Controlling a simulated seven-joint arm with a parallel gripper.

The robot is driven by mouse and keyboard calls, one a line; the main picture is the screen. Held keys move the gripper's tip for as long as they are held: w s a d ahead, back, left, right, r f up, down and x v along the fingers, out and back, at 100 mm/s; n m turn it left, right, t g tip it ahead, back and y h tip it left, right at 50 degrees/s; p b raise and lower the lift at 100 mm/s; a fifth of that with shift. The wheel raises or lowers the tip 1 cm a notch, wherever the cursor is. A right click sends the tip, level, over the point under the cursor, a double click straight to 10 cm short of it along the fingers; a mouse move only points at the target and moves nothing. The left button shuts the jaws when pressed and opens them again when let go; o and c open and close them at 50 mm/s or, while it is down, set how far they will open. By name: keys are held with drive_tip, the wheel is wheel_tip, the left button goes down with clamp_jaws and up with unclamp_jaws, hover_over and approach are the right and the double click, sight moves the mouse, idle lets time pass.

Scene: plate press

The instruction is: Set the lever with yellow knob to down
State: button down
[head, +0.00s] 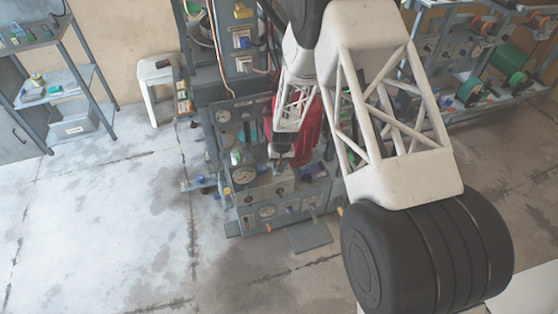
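The plate press (268,212) is a grey machine with dials, knobs and small levers, left of the middle in the head view. I cannot clearly make out the lever with yellow knob. A small orange-yellow tip (340,211) shows at the machine's lower right edge, but I cannot tell whether it belongs to that lever. My gripper (281,161) is small and dark, in front of the machine's panel, above the box with the dial. Its fingers are too small to tell whether they are open or shut, or touching anything. My arm hides the machine's right side.
A red object (305,130) is partly hidden behind my wrist. A white stool (156,85) and a metal shelf (68,75) stand to the left. A bench with green and orange spools (470,90) stands at the right. The concrete floor in front is mostly clear.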

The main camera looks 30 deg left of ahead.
drive_tip(key=shift+s+d+f, duration=0.25)
drive_tip(key=shift+s+d, duration=0.05)
idle(0.4)
drive_tip(key=c, duration=0.9)
unclamp_jaws()
drive_tip(key=shift+o, duration=0.2)
drive_tip(key=shift+r, duration=0.1)
drive_tip(key=shift+w+d+r, duration=0.1)
drive_tip(key=shift+d+r, duration=0.05)
drive_tip(key=shift+r, duration=1.75)
drive_tip(key=shift+w+d+r, duration=0.1)
drive_tip(key=shift+d+r, duration=0.05)
drive_tip(key=shift+r, duration=1.75)
